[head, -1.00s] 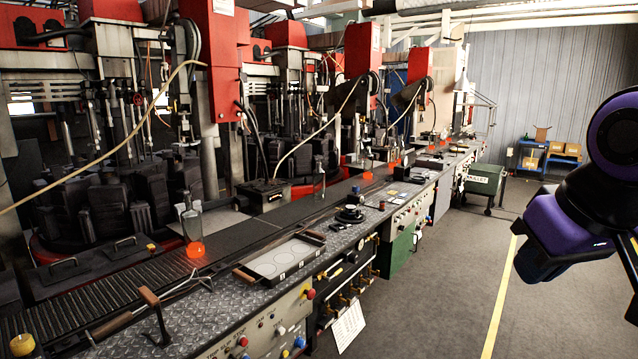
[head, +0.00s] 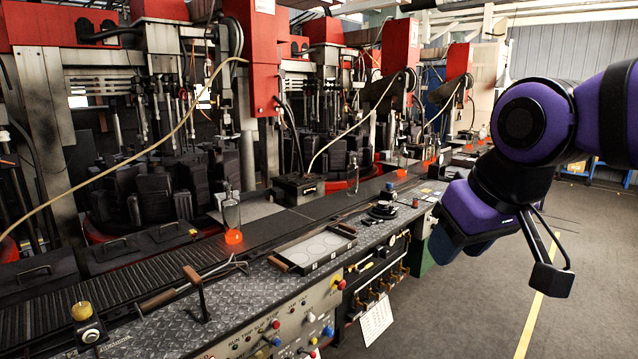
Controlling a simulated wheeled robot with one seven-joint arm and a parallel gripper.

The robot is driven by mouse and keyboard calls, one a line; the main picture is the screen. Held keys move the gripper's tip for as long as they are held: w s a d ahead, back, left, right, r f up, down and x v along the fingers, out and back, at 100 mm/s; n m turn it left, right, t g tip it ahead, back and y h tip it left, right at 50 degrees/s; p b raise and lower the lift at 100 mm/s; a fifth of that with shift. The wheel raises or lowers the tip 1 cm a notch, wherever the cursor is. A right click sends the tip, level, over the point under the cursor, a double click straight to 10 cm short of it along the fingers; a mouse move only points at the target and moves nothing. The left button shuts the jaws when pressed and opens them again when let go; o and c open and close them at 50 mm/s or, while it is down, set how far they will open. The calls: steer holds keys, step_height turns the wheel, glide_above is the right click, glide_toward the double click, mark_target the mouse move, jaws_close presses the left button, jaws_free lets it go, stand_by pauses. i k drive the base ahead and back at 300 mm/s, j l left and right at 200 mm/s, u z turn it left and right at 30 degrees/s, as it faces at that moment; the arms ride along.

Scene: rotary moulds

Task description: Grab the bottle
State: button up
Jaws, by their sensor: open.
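A clear glass bottle (head: 232,213) with a glowing orange base stands upright on the dark conveyor strip, left of the picture's middle. A second clear bottle (head: 353,174) stands farther along the line, and a glowing orange base (head: 402,172) shows beyond it. My gripper (head: 545,262) hangs at the right over the floor, below my purple and black arm. One black finger shows clearly; the rest is partly hidden by the arm. It is open, empty and well apart from the bottles.
A white tray (head: 318,248) with round outlines lies on the metal-plate bench in front of the near bottle. A handled lever (head: 193,290) stands at the front left. Red and black moulding machines (head: 255,60) rise behind the conveyor. The grey floor (head: 470,305) at right is clear.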

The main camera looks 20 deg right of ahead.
mark_target(352, 169)
steer(key=i+l+u, duration=0.35)
steer(key=l, duration=0.3)
steer(key=i+l+u, duration=0.15)
steer(key=l, duration=0.25)
steer(key=i+l+u, duration=0.2)
steer(key=l, duration=0.2)
steer(key=i+l, duration=0.15)
steer(key=l, duration=0.25)
steer(key=i+l, duration=0.15)
steer(key=l, duration=0.25)
steer(key=i+l, duration=0.15)
steer(key=l, duration=0.25)
steer(key=i+l+u, duration=0.1)
steer(key=l, duration=0.3)
steer(key=i+l, duration=0.15)
steer(key=l, duration=0.3)
steer(key=i+l, duration=0.15)
steer(key=l, duration=0.25)
steer(key=i+l, duration=0.1)
steer(key=l, duration=0.3)
steer(key=i+l+u, duration=0.1)
steer(key=l, duration=0.35)
